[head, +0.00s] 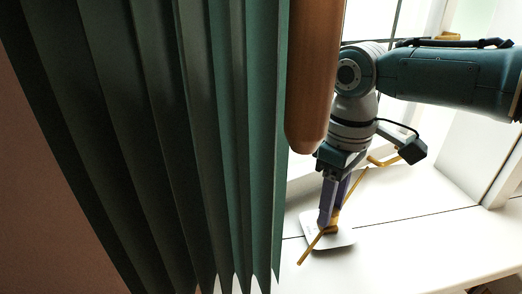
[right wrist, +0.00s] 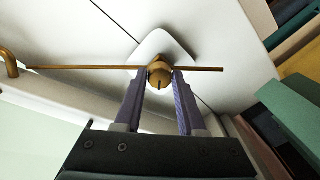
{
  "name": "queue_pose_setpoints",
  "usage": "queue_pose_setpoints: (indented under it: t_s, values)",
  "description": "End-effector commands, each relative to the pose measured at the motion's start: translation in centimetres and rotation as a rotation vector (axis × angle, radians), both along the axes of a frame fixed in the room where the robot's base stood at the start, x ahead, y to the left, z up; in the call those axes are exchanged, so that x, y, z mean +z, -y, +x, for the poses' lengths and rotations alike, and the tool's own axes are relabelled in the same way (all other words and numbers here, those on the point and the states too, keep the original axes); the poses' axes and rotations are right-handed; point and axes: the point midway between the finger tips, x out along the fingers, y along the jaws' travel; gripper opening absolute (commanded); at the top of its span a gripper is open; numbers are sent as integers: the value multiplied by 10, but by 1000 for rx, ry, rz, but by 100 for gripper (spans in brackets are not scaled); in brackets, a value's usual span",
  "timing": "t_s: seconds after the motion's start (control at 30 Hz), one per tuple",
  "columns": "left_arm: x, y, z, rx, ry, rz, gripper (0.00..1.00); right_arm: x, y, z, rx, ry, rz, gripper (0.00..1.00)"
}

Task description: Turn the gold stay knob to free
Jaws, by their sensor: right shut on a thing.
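The gold stay knob (right wrist: 159,76) is a small round knob with a dark slot, in the middle of the right wrist view. A thin gold rod (right wrist: 95,68) runs across behind it, and both sit over a pale rounded plate (right wrist: 165,44). My right gripper (head: 330,226) has its two purple fingers on either side of the knob and is shut on it. In the head view the rod (head: 313,248) slants past the fingertips above the plate (head: 344,238) on the white sill. The fingers mostly hide the knob there. My left gripper is not in view.
A pleated green curtain (head: 190,130) fills the left and middle of the head view. A thick wooden pole (head: 313,75) hangs close beside my right wrist. A gold window handle (head: 384,161) is behind. The white sill (head: 425,240) is clear to the right.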

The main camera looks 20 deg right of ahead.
Motion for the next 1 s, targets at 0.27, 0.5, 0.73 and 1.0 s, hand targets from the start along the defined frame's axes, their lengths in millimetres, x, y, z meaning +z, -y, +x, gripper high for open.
queue_pose_setpoints:
  t_s: [0.27,0.5,0.73,1.0]
  values:
    - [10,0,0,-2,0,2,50,1,-1,0,263,0,2,0]
    - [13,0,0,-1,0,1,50,1,-1,0,489,1,2,0]
    - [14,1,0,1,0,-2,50,0,-1,1,682,2,3,0]
    - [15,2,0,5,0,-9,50,1,-1,1,837,2,3,0]
